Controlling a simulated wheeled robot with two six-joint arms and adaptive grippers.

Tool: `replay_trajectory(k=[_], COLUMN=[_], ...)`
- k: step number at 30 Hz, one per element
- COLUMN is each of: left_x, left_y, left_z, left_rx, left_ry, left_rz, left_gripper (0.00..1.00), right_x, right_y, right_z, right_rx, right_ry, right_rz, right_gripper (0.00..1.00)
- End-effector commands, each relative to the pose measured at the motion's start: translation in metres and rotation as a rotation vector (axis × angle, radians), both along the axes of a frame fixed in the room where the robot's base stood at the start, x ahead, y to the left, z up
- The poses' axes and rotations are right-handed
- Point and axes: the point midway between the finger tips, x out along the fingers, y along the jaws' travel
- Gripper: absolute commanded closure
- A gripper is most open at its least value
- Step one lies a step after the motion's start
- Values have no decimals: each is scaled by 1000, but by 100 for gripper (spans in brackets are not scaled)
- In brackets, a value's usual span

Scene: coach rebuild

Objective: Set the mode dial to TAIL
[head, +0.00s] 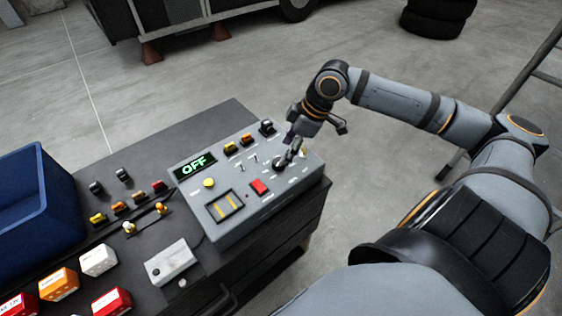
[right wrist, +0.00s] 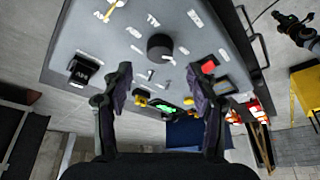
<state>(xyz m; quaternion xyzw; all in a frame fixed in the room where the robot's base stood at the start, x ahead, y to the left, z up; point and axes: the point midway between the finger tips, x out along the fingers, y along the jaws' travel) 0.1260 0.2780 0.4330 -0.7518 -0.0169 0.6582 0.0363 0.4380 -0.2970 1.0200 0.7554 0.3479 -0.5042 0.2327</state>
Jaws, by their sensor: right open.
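The grey control box (head: 243,232) sits on the dark cabinet top. Its lit display (head: 195,166) reads OFF in green. The black mode dial (head: 281,163) is on the right part of the sloped face, partly covered by my gripper in the head view. The right wrist view shows the round dial (right wrist: 160,46) with small white labels around it, too small to read surely. My right gripper (head: 314,134) is above the box, open and empty. In its wrist view the fingers (right wrist: 163,92) stand wide apart, with the dial between and ahead of them. My left gripper is not seen.
The box also carries a red button (head: 259,187), a yellow button (head: 209,183), small toggles and a black switch (head: 267,127). A blue bin (head: 45,185), coloured cubes and a pale switch box (head: 171,262) are to the left. Open floor lies behind the cabinet.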

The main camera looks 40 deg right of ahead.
Motion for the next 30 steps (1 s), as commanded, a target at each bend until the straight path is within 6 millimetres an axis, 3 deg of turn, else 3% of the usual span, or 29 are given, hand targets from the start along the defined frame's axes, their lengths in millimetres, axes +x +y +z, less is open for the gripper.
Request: replay_trajectory(k=[9, 16, 26, 30], left_x=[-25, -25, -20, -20], left_y=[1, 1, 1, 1], left_z=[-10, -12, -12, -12], left_rx=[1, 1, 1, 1], left_ry=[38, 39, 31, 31], left_rz=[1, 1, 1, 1], left_gripper=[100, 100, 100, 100], right_x=[8, 13, 13, 13], right_y=[11, 15, 15, 15], right_z=[-30, -46, -48, -48], right_rx=[9, 4, 0, 0], right_ry=[-2, 0, 0, 0], right_rz=[0, 0, 0, 0], right_gripper=[41, 41, 41, 60])
